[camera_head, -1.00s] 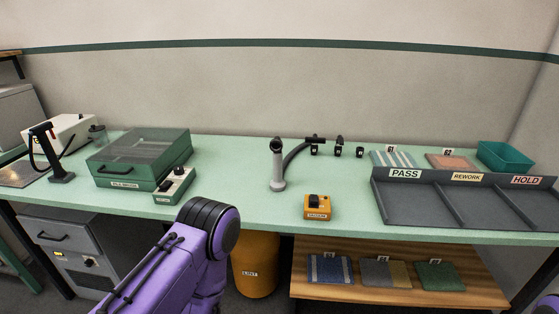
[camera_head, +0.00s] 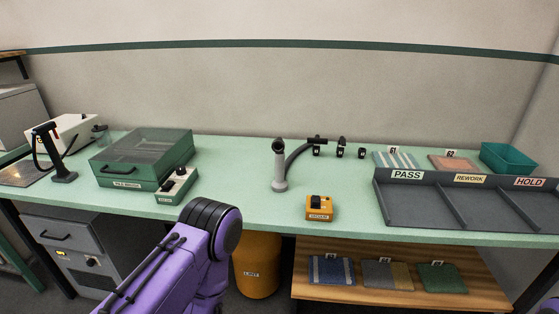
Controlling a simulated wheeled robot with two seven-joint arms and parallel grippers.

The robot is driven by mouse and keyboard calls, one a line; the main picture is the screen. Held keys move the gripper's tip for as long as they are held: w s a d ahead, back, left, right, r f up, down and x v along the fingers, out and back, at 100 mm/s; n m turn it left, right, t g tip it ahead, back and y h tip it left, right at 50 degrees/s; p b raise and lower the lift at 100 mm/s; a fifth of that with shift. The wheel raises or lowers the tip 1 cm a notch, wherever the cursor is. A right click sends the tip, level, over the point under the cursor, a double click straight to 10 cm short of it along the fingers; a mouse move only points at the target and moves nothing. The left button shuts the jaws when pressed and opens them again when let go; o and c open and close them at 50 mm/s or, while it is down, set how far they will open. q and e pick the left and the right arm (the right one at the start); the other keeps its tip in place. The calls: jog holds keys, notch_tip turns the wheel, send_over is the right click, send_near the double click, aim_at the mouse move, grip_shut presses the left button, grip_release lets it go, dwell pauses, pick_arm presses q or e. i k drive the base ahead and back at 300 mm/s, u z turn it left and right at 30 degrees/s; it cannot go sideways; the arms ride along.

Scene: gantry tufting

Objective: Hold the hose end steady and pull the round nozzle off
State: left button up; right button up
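The grey vacuum stand (camera_head: 279,167) stands upright on the green bench, with a black clip at its top. The dark hose (camera_head: 297,152) arcs from beside the stand to the right. Its end carries a black wide nozzle (camera_head: 317,139). Two other small black nozzles, one taller (camera_head: 341,147) and one short (camera_head: 361,153), stand to its right; I cannot tell which is the round one. My purple arm rises at the lower left, in front of the bench, but neither gripper shows.
An orange vacuum switch box (camera_head: 319,208) sits near the front edge. A green clear-lidded box (camera_head: 141,158) stands left, a grey sorting tray (camera_head: 469,202) right. A teal bin (camera_head: 508,157) is behind the tray. An orange lint bin (camera_head: 256,266) stands below the bench.

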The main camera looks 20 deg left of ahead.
aim_at(278, 146)
jog(key=z, duration=2.1)
jog(key=k, duration=1.35)
jog(key=u, duration=2.1)
jog(key=i, duration=0.4)
jog(key=z, duration=0.05)
